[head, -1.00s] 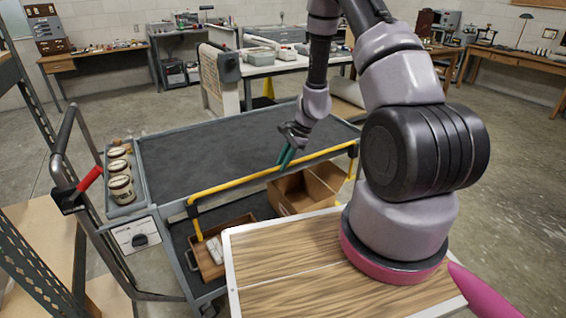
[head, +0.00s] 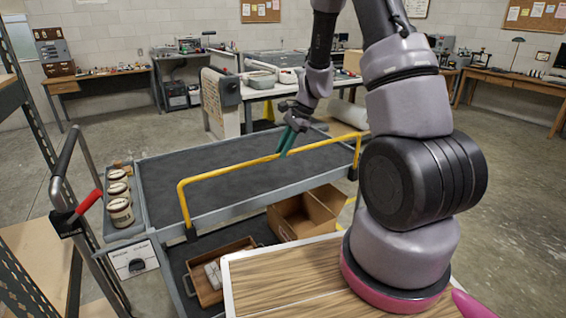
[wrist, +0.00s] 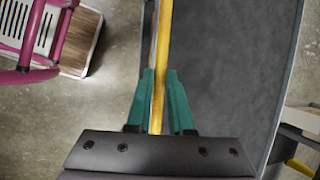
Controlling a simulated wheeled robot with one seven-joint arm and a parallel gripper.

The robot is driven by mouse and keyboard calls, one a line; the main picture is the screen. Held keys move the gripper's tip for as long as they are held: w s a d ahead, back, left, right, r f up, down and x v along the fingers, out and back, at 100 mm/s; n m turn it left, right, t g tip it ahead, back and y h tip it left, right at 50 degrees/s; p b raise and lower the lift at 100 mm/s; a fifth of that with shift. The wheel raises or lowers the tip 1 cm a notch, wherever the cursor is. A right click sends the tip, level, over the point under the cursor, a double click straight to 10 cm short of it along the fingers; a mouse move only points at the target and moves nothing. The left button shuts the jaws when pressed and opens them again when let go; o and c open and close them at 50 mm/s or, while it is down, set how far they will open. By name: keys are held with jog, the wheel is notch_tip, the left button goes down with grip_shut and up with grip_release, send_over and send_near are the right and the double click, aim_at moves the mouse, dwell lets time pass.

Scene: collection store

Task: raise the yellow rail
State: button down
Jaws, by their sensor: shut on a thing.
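The yellow rail (head: 233,171) stands along the near long side of the grey cart (head: 205,217), its bar above the level of the cart's top deck and its two end posts reaching down to the cart's side. My gripper (head: 286,144) is shut on the rail, right of the bar's middle. In the wrist view the rail (wrist: 162,50) runs between the green fingers of my gripper (wrist: 158,95), one finger on each side. The part of the rail behind the fingers is hidden in the head view.
The cart's top deck is bare. Its lower shelf holds an open cardboard box (head: 318,207) and a wooden tray (head: 210,297). Several lidded jars (head: 120,212) stand in a side bin at the left. A red-gripped handle (head: 88,203) is at the left, beside shelving.

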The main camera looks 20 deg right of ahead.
jog(key=shift+w+r, duration=0.15)
jog(key=shift+r, duration=0.1)
jog(key=c, duration=1.1)
grip_release()
jog(key=o, duration=0.3)
jog(key=v, duration=1)
jog(key=shift+d+r, duration=0.2)
jog(key=shift+r, duration=0.15)
